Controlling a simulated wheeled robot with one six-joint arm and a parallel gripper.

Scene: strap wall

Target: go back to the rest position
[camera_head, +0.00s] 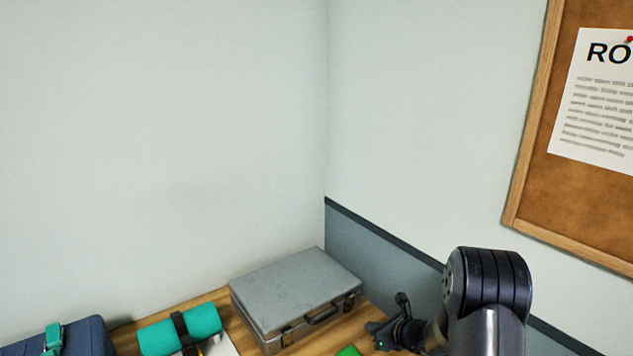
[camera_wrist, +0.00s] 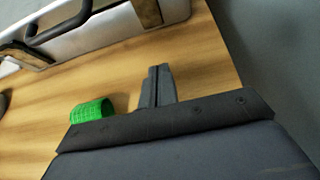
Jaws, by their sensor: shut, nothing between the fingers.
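My gripper (camera_head: 374,332) is at the lower right of the head view, beside the right end of the grey metal case (camera_head: 290,290) and over the wooden table. In the wrist view its fingers (camera_wrist: 158,72) are together and hold nothing. A green ribbed piece (camera_wrist: 92,110) shows just left of the fingers in that view, partly hidden by the gripper body. A green patch (camera_head: 348,351) also shows at the bottom edge of the head view.
The case, with its dark handle (camera_wrist: 62,22), lies on the wooden table (camera_wrist: 205,60). A teal roll with a dark strap (camera_head: 196,326) and a dark blue bag (camera_head: 88,336) are to the left. A grey-panelled wall (camera_head: 390,250) and a corkboard (camera_head: 570,200) are at right.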

